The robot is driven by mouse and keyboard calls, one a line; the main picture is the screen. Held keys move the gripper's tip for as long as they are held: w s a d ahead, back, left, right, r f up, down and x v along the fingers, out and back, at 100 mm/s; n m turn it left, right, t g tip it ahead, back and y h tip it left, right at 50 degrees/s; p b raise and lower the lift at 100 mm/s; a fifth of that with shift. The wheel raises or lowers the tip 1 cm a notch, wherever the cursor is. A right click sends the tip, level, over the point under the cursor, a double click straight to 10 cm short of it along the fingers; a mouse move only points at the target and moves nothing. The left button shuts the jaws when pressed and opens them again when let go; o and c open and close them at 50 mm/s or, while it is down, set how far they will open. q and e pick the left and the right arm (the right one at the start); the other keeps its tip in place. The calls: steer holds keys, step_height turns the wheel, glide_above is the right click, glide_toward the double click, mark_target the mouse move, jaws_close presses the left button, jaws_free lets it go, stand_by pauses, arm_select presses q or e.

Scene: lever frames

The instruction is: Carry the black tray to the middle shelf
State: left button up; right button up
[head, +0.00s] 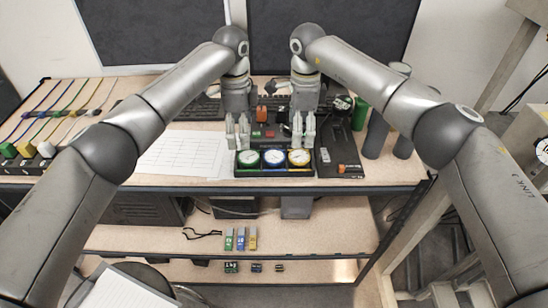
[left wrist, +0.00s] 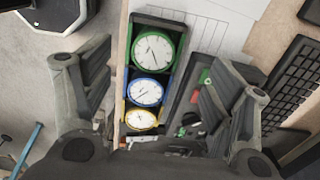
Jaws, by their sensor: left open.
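The black tray (head: 274,175) lies on the tabletop at its front edge, holding a green, a blue and a yellow dial in a row. It also shows in the left wrist view (left wrist: 158,20), between the spread fingers. My left gripper (head: 238,142) is open above and behind the tray's left end, not closed on it. My right gripper (head: 303,142) has its fingers apart above and behind the right end. Whether any fingertip touches the tray is unclear. The middle shelf (head: 325,235) is below the tabletop, with bare board at its right.
Several small coloured items (head: 240,240) and a black cable stand on the middle shelf. Grey boxes stand at its back. A black device (head: 340,158) lies right of the tray, white papers (head: 180,153) left. Dark cylinders (head: 376,138) stand farther right.

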mark_target(243, 156)
arm_select(q)
steer(key=shift+s+r, duration=0.25)
steer(key=shift+s, duration=0.3)
arm_select(e)
steer(key=shift+s+r, duration=0.3)
steer(key=shift+s, duration=0.25)
arm_select(q)
steer(key=f, duration=1.1)
steer(key=shift+w, duration=0.25)
arm_select(e)
steer(key=f, duration=1.1)
steer(key=shift+w, duration=0.25)
arm_select(q)
steer(key=c, duration=0.8)
arm_select(e)
steer(key=c, duration=0.8)
